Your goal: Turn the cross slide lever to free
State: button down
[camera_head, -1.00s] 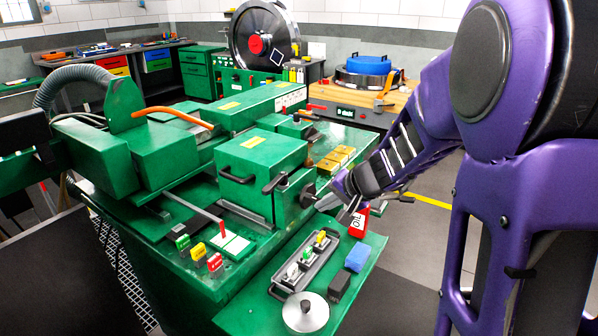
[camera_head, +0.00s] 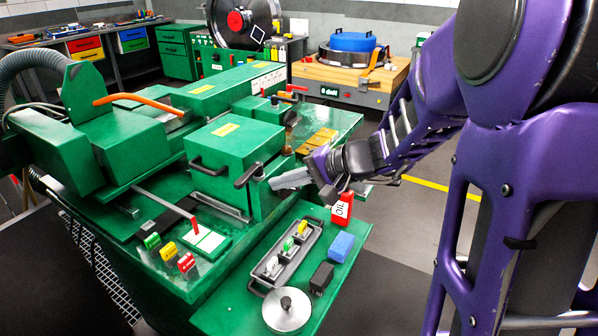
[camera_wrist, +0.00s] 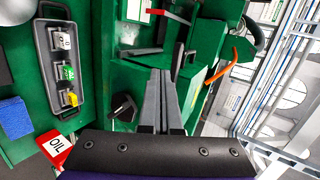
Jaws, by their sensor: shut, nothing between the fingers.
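A black lever (camera_head: 248,176) sits on the front right face of the green machine block (camera_head: 232,150). I take it to be the cross slide lever, but no label on it is readable. My gripper (camera_head: 274,184) is shut and empty, its grey fingers pointing left with the tips just right of the lever. Whether they touch it I cannot tell. A rod with a red end (camera_head: 194,221) lies over the machine's lower left.
A green shelf below holds a grey tray (camera_head: 270,280) with coloured tags, a red oil container (camera_head: 342,208), a blue block (camera_head: 341,246) and a round metal lid (camera_head: 286,310). An orange handle (camera_head: 133,98) rises at the back. Open floor lies to the right.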

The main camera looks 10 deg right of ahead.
aim_at(246, 180)
jog(key=shift+w+a+f, duration=0.1)
jog(key=shift+w+a, duration=0.35)
jog(key=shift+a, duration=0.3)
jog(key=shift+w+a+f, duration=0.1)
jog(key=shift+w+a, duration=0.3)
jog(key=shift+a, duration=0.3)
jog(key=shift+w+a+f, duration=0.1)
jog(key=shift+w+a, duration=0.35)
jog(key=shift+a, duration=0.3)
jog(key=shift+f, duration=0.1)
jog(key=a+b, duration=0.1)
jog(key=b, duration=0.2)
jog(key=shift+w+a+m+t+b, duration=0.15)
jog(key=shift+a+m+t+b, duration=0.05)
jog(key=shift+m+t+b, duration=0.2)
jog(key=shift+a+r, duration=0.15)
jog(key=shift+r, duration=0.05)
jog(key=shift+a, duration=0.1)
